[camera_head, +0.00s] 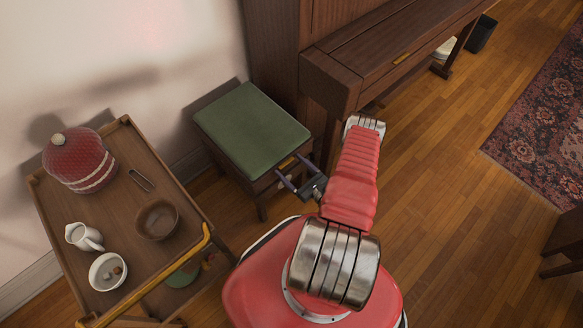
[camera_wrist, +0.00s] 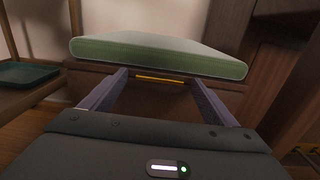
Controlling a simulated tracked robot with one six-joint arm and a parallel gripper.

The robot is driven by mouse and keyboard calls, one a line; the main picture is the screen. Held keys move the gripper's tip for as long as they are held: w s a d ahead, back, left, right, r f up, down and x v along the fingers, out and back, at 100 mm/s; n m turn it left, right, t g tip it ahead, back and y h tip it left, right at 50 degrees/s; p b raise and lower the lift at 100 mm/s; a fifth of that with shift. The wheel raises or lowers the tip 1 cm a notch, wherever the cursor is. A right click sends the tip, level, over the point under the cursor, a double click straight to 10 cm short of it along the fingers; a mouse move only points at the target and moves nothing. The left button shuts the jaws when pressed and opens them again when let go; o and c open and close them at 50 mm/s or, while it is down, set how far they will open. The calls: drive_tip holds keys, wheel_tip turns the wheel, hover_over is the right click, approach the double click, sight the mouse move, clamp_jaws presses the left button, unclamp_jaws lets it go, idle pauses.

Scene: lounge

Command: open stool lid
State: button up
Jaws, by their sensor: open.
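The stool (camera_head: 262,182) is a dark wooden box on legs with a green cushioned lid (camera_head: 250,130), which lies flat and closed on it. The lid also shows at the top of the wrist view (camera_wrist: 158,57). A thin brass handle (camera_head: 287,162) is on the stool's front just under the lid; it shows between my fingers in the wrist view (camera_wrist: 160,78). My gripper (camera_head: 288,174) is open and empty at the stool's front. Its two fingers (camera_wrist: 158,85) point toward the stool, one on each side of the handle. I cannot tell whether they touch it.
A wooden trolley (camera_head: 180,160) stands at left with a red domed cover (camera_head: 78,160), a brown bowl (camera_head: 157,219), a white jug (camera_head: 84,237) and a white bowl (camera_head: 108,271). A wooden piano (camera_head: 395,50) stands close behind the stool's right.

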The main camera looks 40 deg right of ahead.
drive_tip(key=shift+c, duration=0.7)
drive_tip(key=c, duration=1.4)
